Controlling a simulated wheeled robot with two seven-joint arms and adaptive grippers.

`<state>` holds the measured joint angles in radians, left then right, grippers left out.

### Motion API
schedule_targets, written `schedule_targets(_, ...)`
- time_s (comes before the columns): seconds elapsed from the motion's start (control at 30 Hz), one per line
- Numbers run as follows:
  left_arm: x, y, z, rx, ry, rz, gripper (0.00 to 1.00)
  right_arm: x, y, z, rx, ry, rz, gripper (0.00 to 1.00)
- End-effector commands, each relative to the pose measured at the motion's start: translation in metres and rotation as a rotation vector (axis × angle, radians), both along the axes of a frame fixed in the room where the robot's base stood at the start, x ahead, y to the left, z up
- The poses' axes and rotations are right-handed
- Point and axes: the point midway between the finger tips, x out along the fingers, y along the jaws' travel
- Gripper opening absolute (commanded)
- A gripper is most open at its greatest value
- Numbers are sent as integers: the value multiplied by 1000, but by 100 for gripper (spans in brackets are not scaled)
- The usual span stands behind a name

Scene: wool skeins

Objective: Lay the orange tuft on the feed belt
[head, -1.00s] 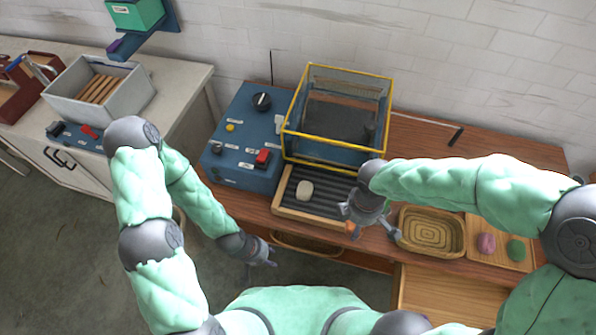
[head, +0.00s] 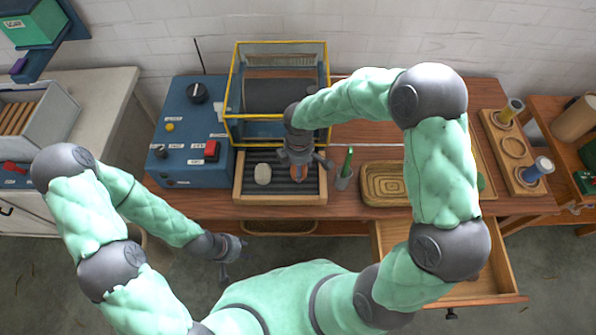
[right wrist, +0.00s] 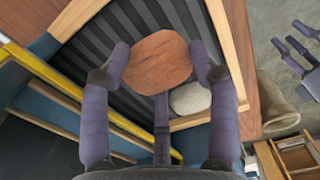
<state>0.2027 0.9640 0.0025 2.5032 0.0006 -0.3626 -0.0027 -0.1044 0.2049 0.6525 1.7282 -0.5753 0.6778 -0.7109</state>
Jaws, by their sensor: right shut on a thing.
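The orange tuft (head: 299,174) is between the fingers of my right gripper (head: 302,169), which is shut on it. In the right wrist view the tuft (right wrist: 158,62) shows as a rounded orange-brown lump with a finger on each side. The gripper is over the dark ribbed feed belt (head: 279,186), right of its middle. I cannot tell whether the tuft touches the belt. A cream tuft (head: 262,174) lies on the belt to the left. My left gripper (head: 232,260) is open and empty, in front of the bench and away from the belt.
A yellow-edged guard box (head: 278,139) stands behind the belt, with a blue control box (head: 187,135) to its left. An open drawer (head: 497,282) juts out at the front right.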

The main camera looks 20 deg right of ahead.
Motion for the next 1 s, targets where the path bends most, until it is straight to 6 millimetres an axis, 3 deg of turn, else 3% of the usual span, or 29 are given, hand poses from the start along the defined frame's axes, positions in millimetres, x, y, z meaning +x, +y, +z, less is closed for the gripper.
schedule_targets(0.17, 0, 0, -3, 0, 0, 0, 40, 7, 1, -10, 0, 1, 0, 48)
schedule_targets(0.4, 0, 0, -16, 0, 0, 0, 40, 6, 0, -39, 0, 1, 0, 48)
schedule_targets(0.77, 0, 0, -17, 0, 0, 0, 40, 6, 1, -41, 0, 0, 0, 48)
schedule_targets(0.8, 0, 0, -17, 0, 0, 0, 40, 6, 1, -42, 0, 0, 0, 63)
schedule_targets(0.87, 0, 0, -16, 0, 0, 0, 40, 6, 1, -41, 0, 0, 0, 80)
schedule_targets(0.9, 0, 0, -16, 0, 0, 0, 40, 6, 1, -41, 0, 0, 0, 84)
schedule_targets(1.0, 0, 0, -16, 0, 0, 0, 40, 6, 1, -41, 0, 0, 0, 84)
